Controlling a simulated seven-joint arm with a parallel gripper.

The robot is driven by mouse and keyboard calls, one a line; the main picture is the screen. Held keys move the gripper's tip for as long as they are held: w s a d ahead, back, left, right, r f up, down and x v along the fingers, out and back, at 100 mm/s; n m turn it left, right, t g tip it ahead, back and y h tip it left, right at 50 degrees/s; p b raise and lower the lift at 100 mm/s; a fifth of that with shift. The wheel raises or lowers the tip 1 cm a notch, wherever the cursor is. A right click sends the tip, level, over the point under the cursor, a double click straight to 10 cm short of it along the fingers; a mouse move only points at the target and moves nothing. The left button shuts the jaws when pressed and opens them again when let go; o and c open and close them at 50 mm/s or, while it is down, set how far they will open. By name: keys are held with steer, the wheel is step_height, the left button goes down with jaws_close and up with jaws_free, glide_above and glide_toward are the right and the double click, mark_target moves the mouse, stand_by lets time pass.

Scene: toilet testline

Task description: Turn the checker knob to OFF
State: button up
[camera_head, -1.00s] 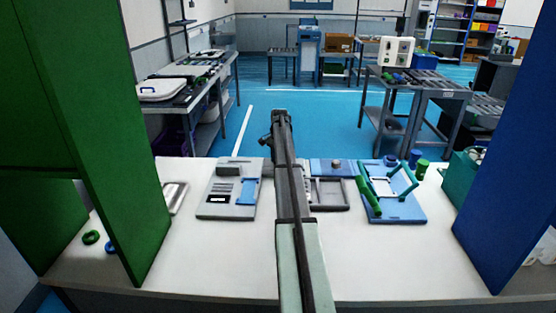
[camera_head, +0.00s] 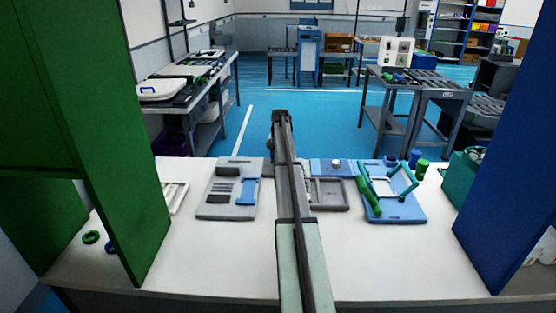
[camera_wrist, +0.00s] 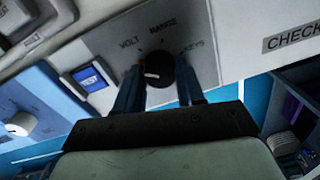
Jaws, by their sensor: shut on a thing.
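A black round knob (camera_wrist: 161,71) with a short white mark stands on a light grey panel (camera_wrist: 110,45) in the wrist view. The mark sits on the knob's left side in that picture. The panel reads VOLT, RANGE and KEYS around the knob, and no OFF label is readable. A small red spot lies just left of the knob. My gripper (camera_wrist: 158,86) is shut on the knob, with one dark finger on each side. In the head view my arm hides the knob and the gripper.
A CHECK label (camera_wrist: 292,39) is at the wrist view's right. A small blue screen (camera_wrist: 90,77) and a white round knob (camera_wrist: 20,124) are at its left. In the head view, a blue board (camera_head: 398,206) with a green handle lies right of my arm, a grey plate (camera_head: 212,208) left.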

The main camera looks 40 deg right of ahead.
steer(key=n, duration=0.5)
steer(key=shift+n, duration=0.3)
stand_by(0.4)
steer(key=o, duration=1)
steer(key=shift+o, duration=0.2)
step_height(320, 180, up, 14)
steer(key=shift+d, duration=0.25)
steer(key=shift+s+a+f, duration=0.1)
steer(key=shift+f, duration=0.05)
